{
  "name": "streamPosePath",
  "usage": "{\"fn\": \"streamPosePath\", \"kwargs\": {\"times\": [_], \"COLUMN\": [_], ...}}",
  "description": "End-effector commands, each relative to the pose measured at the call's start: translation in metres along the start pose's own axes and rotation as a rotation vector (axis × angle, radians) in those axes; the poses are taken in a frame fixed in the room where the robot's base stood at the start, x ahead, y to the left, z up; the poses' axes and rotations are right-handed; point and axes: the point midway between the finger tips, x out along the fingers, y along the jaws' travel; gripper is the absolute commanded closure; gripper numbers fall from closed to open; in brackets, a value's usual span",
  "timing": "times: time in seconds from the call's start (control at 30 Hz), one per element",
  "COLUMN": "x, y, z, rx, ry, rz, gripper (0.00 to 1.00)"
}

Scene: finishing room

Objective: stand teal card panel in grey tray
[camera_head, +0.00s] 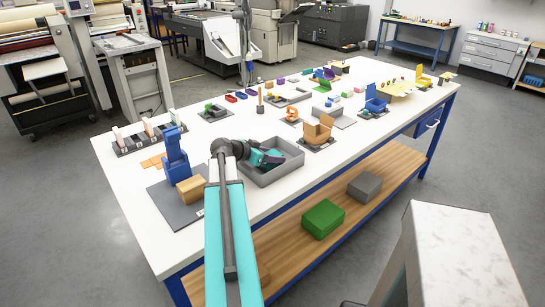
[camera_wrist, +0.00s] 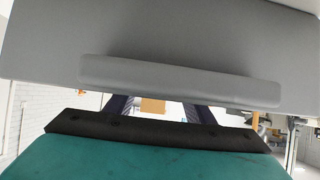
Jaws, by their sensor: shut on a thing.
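The grey tray (camera_head: 285,176) stands on the white table near its front edge, just beyond the end of my arm. My gripper (camera_head: 268,159) is low over or inside the tray and shut. A small teal patch (camera_head: 273,153) at the jaws looks like the teal card panel. My own gripper is also teal, so its outline is unclear, and I cannot tell whether it touches the tray floor. In the wrist view, a grey surface with a thick rounded bar fills the top and hides the fingertips. The panel cannot be made out there.
A blue holder (camera_head: 175,158) and a tan block (camera_head: 191,188) stand on a dark plate left of my arm. An orange box (camera_head: 319,131) stands just right of the tray. Several small items fill the table behind. A strip of white tabletop in front is clear.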

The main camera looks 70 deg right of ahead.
Motion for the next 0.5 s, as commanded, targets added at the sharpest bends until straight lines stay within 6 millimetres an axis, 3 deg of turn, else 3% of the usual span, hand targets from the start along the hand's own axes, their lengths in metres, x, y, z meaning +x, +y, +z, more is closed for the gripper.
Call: {"fn": "streamPosePath", "kwargs": {"times": [0.03,0.2,0.23,0.33,0.5], "x": [0.0036,0.0040,0.0041,0.0038,0.0029], "y": [0.0026,0.0035,0.0037,0.0032,0.0023], "z": [0.0100,0.0109,0.0111,0.0101,0.0079], "rx": [0.001,0.000,-0.001,-0.001,0.000], "ry": [-0.016,-0.017,-0.018,-0.015,-0.012], "rz": [0.008,0.011,0.012,0.010,0.007], "gripper": [0.84,0.89,0.47,0.33,0.33]}}
